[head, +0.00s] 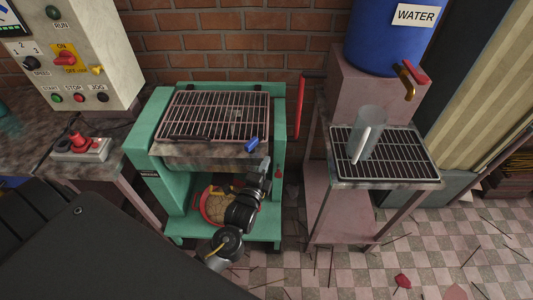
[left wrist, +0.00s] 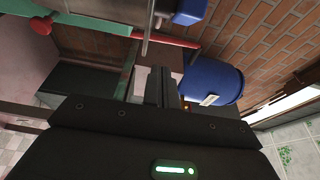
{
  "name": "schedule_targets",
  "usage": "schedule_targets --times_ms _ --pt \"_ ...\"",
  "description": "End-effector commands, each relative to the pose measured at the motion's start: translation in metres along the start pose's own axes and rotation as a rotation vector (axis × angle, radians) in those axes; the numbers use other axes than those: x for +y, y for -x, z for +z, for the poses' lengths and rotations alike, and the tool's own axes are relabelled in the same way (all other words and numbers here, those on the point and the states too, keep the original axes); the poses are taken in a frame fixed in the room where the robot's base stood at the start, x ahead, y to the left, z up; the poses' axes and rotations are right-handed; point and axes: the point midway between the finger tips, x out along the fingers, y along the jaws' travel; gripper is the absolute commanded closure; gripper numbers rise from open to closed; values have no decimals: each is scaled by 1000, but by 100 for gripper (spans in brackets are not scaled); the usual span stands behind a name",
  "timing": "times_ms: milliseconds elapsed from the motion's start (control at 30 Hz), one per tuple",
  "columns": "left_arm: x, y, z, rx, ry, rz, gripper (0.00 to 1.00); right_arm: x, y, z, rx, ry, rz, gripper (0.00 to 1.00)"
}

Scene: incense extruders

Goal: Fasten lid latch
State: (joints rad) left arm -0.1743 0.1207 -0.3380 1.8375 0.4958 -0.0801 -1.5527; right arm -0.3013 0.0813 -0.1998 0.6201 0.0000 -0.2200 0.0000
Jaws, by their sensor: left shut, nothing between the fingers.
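The green machine (head: 167,190) stands in the middle of the head view with its wire-grid lid (head: 210,115) lying flat on top. A small blue latch handle (head: 251,144) sits at the lid's front right corner. A blue piece, probably this latch, shows at the top of the left wrist view (left wrist: 190,10). My left gripper (head: 265,167) is just below and right of the latch, at the machine's front right. Its fingers (left wrist: 162,84) are shut and empty, apart from the blue piece. Whether the latch is engaged cannot be told. My right gripper is not in view.
A red lever (head: 301,105) rises at the machine's right side. To the right, a stand with a grated tray (head: 400,160) holds a clear cylinder (head: 368,130) beside the blue water barrel (head: 388,38). A red bowl (head: 212,206) sits on the lower shelf behind my arm. A control box (head: 75,55) is at left.

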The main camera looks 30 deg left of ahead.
Motion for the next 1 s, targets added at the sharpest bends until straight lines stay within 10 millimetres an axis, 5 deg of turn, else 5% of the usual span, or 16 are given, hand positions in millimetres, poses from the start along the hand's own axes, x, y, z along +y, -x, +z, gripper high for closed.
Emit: schedule_targets --times_ms 300,767,867,967,1000 --pt "1 46 3 -1 0 1 100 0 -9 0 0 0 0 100" --pt "0 52 3 0 1 1 100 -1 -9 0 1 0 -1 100" --pt "19 52 2 8 20 38 100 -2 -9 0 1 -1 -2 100" --pt "73 56 -1 23 90 148 100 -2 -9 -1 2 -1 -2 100" --pt "106 61 -1 25 135 218 100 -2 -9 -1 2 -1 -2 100"
